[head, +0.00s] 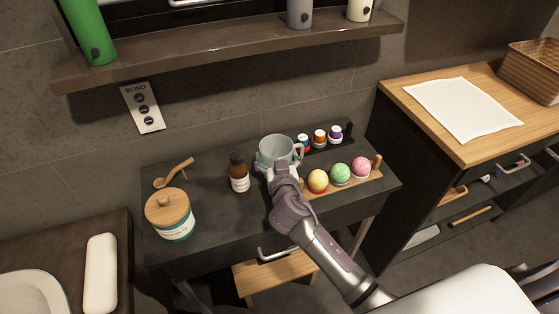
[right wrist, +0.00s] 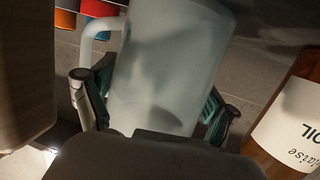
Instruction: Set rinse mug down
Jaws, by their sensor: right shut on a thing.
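The rinse mug (head: 276,149) is a pale, translucent cup with a handle. In the head view it is at the back middle of the dark vanity top (head: 215,215), just right of the brown bottle. My right gripper (head: 276,170) is shut on it from the front. In the right wrist view the mug (right wrist: 168,65) is between the two fingers (right wrist: 155,110), with its handle at the left. Whether its base touches the top is hidden by the gripper. My left gripper is not in view.
A brown oil bottle (head: 239,178) stands close left of the mug. A wooden tray with yellow (head: 318,181), green and pink balls is to the right. Several small jars (head: 319,137) stand behind it. A lidded jar (head: 170,218) and wooden scoop (head: 174,174) are left. A shelf (head: 230,50) overhangs the back.

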